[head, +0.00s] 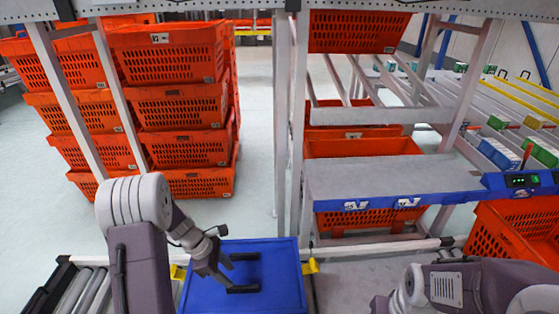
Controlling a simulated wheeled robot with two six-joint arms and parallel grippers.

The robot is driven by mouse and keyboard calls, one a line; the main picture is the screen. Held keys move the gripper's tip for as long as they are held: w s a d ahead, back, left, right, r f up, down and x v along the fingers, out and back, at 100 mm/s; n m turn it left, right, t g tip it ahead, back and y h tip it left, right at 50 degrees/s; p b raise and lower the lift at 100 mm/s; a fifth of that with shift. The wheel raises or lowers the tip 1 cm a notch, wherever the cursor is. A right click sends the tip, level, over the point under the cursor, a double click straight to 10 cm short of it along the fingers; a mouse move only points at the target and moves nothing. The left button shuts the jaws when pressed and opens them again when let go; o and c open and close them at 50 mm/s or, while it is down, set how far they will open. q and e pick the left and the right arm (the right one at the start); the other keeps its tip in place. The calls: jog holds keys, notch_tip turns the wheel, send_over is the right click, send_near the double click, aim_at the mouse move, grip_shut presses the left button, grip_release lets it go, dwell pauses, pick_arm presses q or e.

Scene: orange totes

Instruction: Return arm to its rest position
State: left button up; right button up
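My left arm comes in from the left and bends down to the right. Its gripper (256,273) is open, with two dark fingers spread apart and nothing between them. It is over a blue tote or panel (286,262) at the bottom middle; I cannot tell whether it touches it. My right arm (465,285) is folded at the bottom right, and its gripper is out of view.
Stacked orange totes (185,108) stand at the back left. A metal rack with a grey shelf (385,177) and more orange totes stands right of centre. An orange tote (492,236) is near my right arm. A roller conveyor (85,290) runs along the front left.

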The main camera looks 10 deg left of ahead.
pick_arm(q)
jog(key=d+r+m, duration=0.4)
jog(key=d+r, duration=0.3)
jog(key=d, duration=0.1)
jog(key=s+m+y, duration=0.4)
jog(key=s+m, duration=0.8)
jog(key=m, duration=0.2)
notch_tip(320, 180, up, 18)
jog(key=m+p, duration=0.2)
jog(key=p, duration=1.6)
jog(key=shift+w+a+m, duration=0.3)
jog(key=shift+w+a, duration=0.1)
jog(key=shift+a, duration=0.05)
